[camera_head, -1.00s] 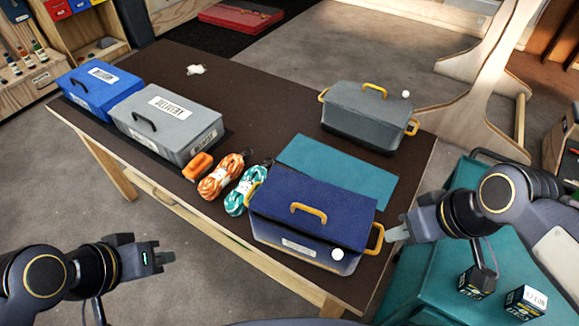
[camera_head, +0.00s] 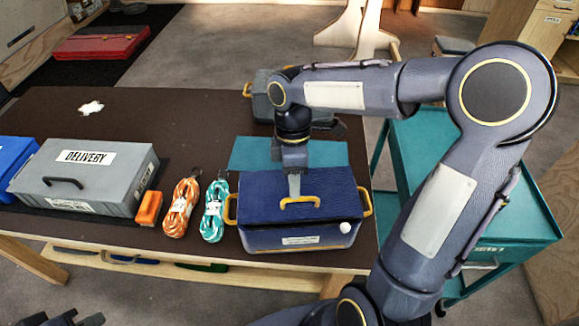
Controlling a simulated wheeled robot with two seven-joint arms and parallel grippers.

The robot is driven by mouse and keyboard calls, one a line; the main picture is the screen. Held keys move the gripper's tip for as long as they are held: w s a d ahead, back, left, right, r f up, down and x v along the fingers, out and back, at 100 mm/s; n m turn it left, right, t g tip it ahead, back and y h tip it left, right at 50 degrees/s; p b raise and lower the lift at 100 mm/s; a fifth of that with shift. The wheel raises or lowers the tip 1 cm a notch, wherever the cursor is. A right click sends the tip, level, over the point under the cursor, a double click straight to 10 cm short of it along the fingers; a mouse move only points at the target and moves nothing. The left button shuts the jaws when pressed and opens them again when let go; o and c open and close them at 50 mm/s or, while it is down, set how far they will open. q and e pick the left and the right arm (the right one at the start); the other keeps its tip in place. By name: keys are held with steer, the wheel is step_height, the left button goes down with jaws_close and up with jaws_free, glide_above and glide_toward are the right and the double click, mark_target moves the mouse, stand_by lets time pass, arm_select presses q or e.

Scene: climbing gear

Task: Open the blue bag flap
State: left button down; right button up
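The blue bag (camera_head: 262,238) stands on the dark table with its blue flap (camera_head: 335,190) closed over the top. A yellow handle (camera_head: 312,204) sits on the flap, and yellow loops are at the bag's two sides. My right gripper (camera_head: 294,192) points down from above, its fingertips at the handle's left part. Whether the fingers are closed on the handle is not clear. My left gripper (camera_head: 75,320) barely shows at the bottom left edge, away from the bag; its opening is cut off.
A grey bag (camera_head: 262,106) stands behind, partly hidden by my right arm. A teal mat (camera_head: 330,153) lies behind the blue bag. Teal and orange rope coils (camera_head: 181,207), an orange block (camera_head: 149,208) and a grey delivery case (camera_head: 110,180) are left. A teal cart (camera_head: 520,215) stands right.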

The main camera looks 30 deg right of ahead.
steer(key=shift+x, duration=2)
steer(key=shift+c, duration=0.5)
jaws_close()
